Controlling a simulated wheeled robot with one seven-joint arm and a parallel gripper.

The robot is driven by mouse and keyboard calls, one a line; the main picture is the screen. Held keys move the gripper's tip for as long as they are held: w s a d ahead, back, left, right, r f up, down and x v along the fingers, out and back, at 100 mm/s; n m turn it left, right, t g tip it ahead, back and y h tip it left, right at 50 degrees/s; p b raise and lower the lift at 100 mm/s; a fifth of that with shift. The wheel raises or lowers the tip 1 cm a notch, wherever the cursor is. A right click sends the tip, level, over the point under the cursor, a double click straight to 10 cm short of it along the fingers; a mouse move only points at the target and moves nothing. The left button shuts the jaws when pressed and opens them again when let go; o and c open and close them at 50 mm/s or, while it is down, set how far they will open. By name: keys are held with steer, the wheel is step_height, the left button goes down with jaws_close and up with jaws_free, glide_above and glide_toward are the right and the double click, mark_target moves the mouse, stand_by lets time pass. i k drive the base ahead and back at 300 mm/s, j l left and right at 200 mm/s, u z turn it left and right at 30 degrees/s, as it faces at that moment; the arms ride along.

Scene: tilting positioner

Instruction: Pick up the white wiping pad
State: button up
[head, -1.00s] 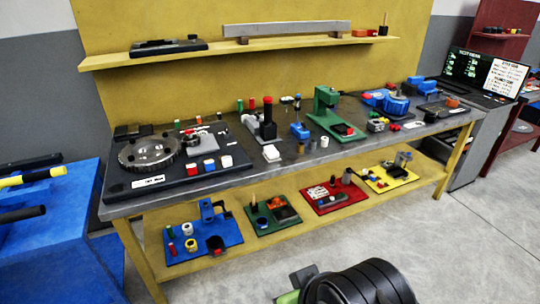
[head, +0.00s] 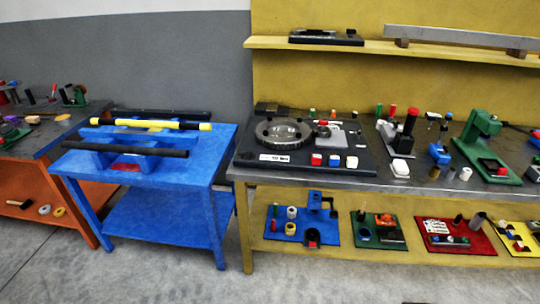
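A small white block (head: 401,168), which looks like the wiping pad, lies on the grey top of the yellow workbench (head: 334,183). It is near the front edge, just right of the black board (head: 250,161) with the round metal dial (head: 282,132). Nothing covers it. A smaller white button-like piece (head: 352,162) sits on the black board itself, beside a blue and a red one. My gripper is not in view.
A grey and black device (head: 404,133) stands behind the white block, and a green press (head: 482,145) stands to its right. A blue table (head: 150,160) with rods is at the left. A yellow shelf (head: 380,46) hangs above the bench. Grey floor is free in front.

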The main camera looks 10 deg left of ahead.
mark_target(399, 168)
steer(key=i+l+u, duration=0.35)
steer(key=i, duration=0.3)
steer(key=i+l+u, duration=0.35)
steer(key=i+l, duration=0.25)
steer(key=i+l+u, duration=0.3)
steer(key=i+l, duration=0.15)
steer(key=l, duration=0.4)
